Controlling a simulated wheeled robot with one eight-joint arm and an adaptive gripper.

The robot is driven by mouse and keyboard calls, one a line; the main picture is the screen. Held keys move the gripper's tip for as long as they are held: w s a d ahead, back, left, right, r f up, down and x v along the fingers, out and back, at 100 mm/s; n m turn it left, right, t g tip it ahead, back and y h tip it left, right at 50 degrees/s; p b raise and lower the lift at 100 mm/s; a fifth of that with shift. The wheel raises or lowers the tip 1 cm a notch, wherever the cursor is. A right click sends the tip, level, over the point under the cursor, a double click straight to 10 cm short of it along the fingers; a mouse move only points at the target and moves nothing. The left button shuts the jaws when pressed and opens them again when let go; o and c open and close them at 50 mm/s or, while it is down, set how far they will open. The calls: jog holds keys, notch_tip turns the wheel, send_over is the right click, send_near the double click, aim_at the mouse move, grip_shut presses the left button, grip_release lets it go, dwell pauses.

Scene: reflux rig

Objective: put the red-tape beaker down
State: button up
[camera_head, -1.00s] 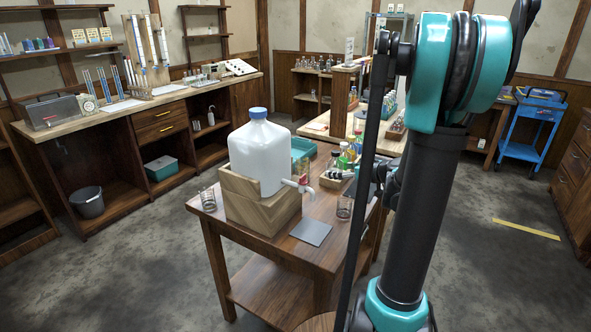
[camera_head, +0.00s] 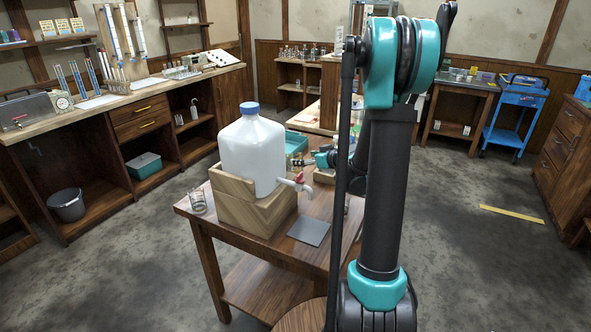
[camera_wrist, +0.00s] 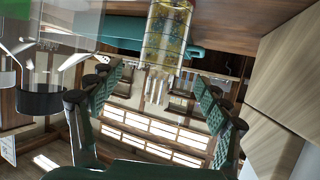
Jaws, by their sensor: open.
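A clear glass beaker (camera_head: 198,201) stands at the left corner of the wooden table. A sliver of a second glass (camera_head: 347,204) shows beside my arm's column at the table's right side. No red tape can be made out on either, so I cannot tell which is the red-tape beaker. My gripper (camera_head: 298,162) is over the table, right of the white carboy (camera_head: 252,152), partly hidden by my arm. In the wrist view my gripper (camera_wrist: 158,100) has its green-padded fingers wide apart, with nothing seen clasped between them.
The carboy rests in a wooden stand (camera_head: 235,205) with a red-handled tap (camera_head: 299,180). A grey mat (camera_head: 309,231) lies in front of the tap. In the wrist view, clear glassware with a black band (camera_wrist: 40,103) is at left and pale wood (camera_wrist: 285,70) at right.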

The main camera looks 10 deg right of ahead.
aim_at(296, 167)
jog(key=shift+f+x, duration=0.2)
jog(key=shift+x, duration=1.55)
jog(key=shift+f+x, duration=0.2)
jog(key=shift+x, duration=1.6)
jog(key=shift+s, duration=0.2)
jog(key=shift+c, duration=0.3)
jog(key=c, duration=1.3)
jog(key=shift+c, duration=0.2)
jog(key=shift+r, duration=0.1)
